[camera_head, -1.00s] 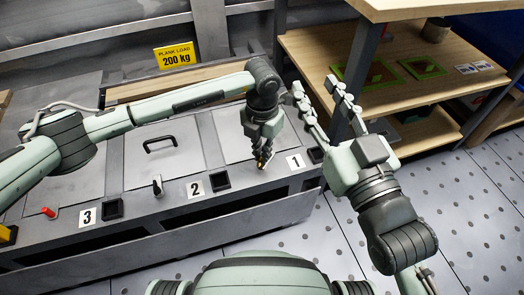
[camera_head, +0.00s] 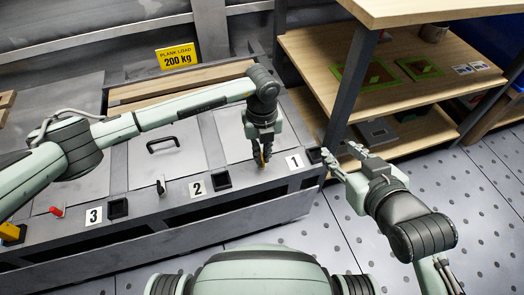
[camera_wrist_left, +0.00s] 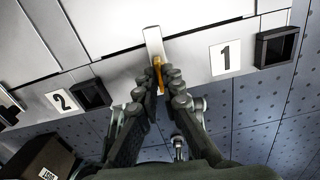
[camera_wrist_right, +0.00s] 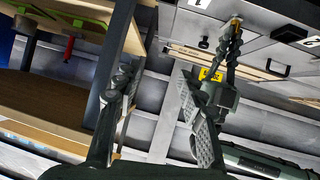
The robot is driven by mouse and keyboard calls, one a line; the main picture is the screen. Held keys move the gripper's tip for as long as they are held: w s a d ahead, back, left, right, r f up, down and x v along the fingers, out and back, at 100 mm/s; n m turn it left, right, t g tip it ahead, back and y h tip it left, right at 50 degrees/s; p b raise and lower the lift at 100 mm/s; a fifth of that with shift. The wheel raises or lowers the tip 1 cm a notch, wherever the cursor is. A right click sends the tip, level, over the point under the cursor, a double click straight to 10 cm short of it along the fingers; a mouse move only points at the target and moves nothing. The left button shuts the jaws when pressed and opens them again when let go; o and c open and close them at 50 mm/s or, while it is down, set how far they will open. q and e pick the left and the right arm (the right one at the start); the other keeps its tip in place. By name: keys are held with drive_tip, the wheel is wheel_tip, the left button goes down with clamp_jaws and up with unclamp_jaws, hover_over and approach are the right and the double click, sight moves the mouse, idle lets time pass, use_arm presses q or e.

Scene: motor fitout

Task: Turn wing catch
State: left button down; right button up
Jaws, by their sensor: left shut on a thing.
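The wing catch (camera_wrist_left: 157,66) is a small yellow-orange piece on a pale metal plate (camera_wrist_left: 152,38), left of label 1 in the left wrist view. In the head view only a bit of its yellow (camera_head: 264,157) shows between the fingers. My left gripper (camera_head: 261,160) points down and is shut on the catch; its fingertips (camera_wrist_left: 160,80) close around it from both sides. My right gripper (camera_head: 338,160) is empty, with its fingers apart, right of label 1 and clear of the bench. Its spread fingers also show in the right wrist view (camera_wrist_right: 155,90).
Labels 1 (camera_head: 295,161), 2 (camera_head: 196,188) and 3 (camera_head: 93,215) mark the bench front, each beside a black square socket. A black handle (camera_head: 162,144) and a red knob (camera_head: 56,211) lie left. A wooden shelf unit (camera_head: 400,92) stands at right, close to my right arm.

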use_arm(q)
drive_tip(key=shift+n, duration=0.5)
drive_tip(key=c, duration=1.7)
unclamp_jaws()
wheel_tip(320, 180, up, 12)
drive_tip(key=shift+r, duration=0.1)
